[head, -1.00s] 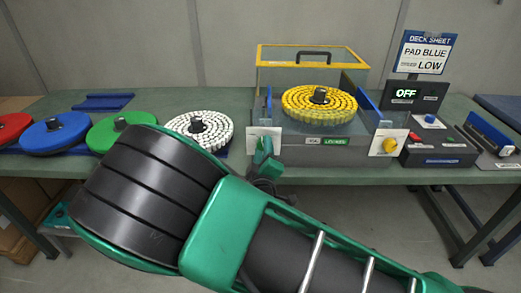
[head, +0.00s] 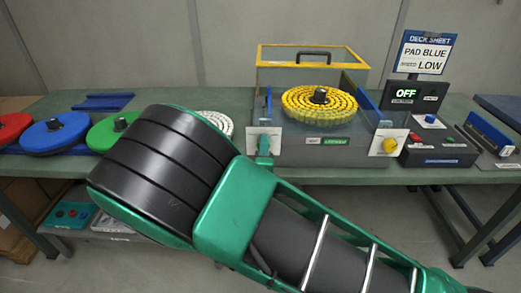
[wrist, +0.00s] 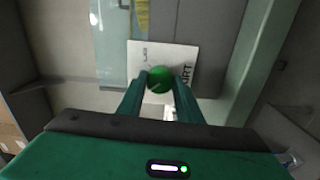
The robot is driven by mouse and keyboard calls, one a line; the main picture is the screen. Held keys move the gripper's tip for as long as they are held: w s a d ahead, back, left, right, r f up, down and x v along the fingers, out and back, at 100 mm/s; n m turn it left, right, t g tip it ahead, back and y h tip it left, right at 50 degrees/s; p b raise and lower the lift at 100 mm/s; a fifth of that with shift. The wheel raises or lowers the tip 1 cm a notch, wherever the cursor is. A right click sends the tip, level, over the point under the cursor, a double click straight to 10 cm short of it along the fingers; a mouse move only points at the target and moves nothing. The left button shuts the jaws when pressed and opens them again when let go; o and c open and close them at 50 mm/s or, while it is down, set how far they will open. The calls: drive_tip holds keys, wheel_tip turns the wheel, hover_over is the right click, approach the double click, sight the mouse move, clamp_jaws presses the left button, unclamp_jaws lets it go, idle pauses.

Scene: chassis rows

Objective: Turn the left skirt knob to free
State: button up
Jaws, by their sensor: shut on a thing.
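The left skirt knob (wrist: 160,79) is a green round knob on a white lettered plate (wrist: 183,52) in the wrist view. My gripper (wrist: 160,82) has its two green fingers on either side of it, shut on it. In the head view my gripper (head: 264,150) is at the left white plate (head: 252,136) on the front of the grey machine (head: 318,155), and it hides the knob. The knob's pointer direction cannot be told. The right skirt knob (head: 390,145) is yellow, on its own white plate.
A yellow pad (head: 318,104) sits on the machine, with a yellow-framed clear guard (head: 312,56) behind. Red, blue (head: 55,132) and green pads lie on the bench to the left; my arm partly hides a white one. The display (head: 405,93) reads OFF; the sign reads PAD BLUE LOW.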

drive_tip(key=shift+s+a+f, duration=0.1)
drive_tip(key=shift+a+f, duration=0.05)
drive_tip(key=shift+a, duration=0.1)
drive_tip(key=o, duration=1)
drive_tip(key=shift+o, duration=0.2)
drive_tip(key=shift+d, duration=0.1)
drive_tip(key=s, duration=1)
drive_tip(key=shift+s+a, duration=0.2)
drive_tip(key=shift+s, duration=0.1)
